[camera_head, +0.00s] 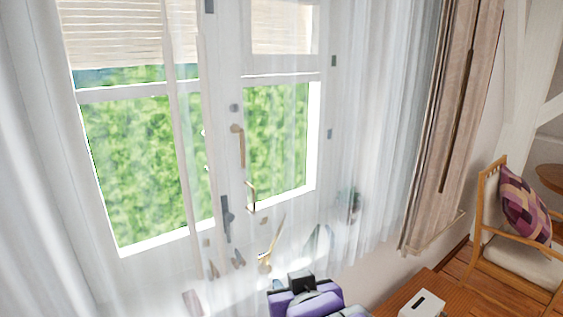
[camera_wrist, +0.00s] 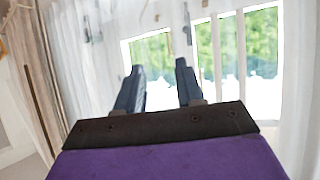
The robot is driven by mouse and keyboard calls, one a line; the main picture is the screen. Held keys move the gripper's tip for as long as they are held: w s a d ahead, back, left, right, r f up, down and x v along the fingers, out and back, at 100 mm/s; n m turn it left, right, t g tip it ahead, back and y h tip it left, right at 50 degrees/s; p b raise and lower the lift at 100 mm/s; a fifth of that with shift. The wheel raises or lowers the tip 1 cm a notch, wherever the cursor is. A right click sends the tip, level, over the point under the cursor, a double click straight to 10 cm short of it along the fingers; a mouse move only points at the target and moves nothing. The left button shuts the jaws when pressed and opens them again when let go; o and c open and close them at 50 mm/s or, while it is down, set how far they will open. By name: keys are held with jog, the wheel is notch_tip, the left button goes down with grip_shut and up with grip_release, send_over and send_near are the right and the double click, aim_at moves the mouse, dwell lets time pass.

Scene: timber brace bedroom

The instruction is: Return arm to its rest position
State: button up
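My gripper (camera_wrist: 158,68) shows in the wrist view as two dark blue fingers standing apart, with nothing between them. It points toward the white curtains and the bright window. In the head view, the purple and black links of my arm (camera_head: 305,302) show low in the middle, in front of the curtained glass door. The fingers cannot be made out clearly there.
A glass door (camera_head: 233,180) with brass handles stands behind sheer curtains (camera_head: 375,120). A wooden table (camera_head: 395,304) with a white box (camera_head: 423,304) is at the lower right. Beyond it stands a wooden chair (camera_head: 490,215) with a patterned cushion (camera_head: 525,207).

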jog(key=s+d+f+m+g+h, duration=0.25)
jog(key=s+d+f+g, duration=0.4)
jog(key=d+f, duration=0.4)
jog(key=s+d+f+g, duration=0.1)
jog(key=s+f+g, duration=0.2)
jog(key=s, duration=0.4)
jog(key=s+d+f+g, duration=0.1)
jog(key=s+f+g, duration=0.2)
jog(key=s, duration=0.4)
jog(key=shift+s+d+f+g, duration=0.15)
jog(key=shift+s+d+g, duration=0.2)
jog(key=shift+g, duration=0.2)
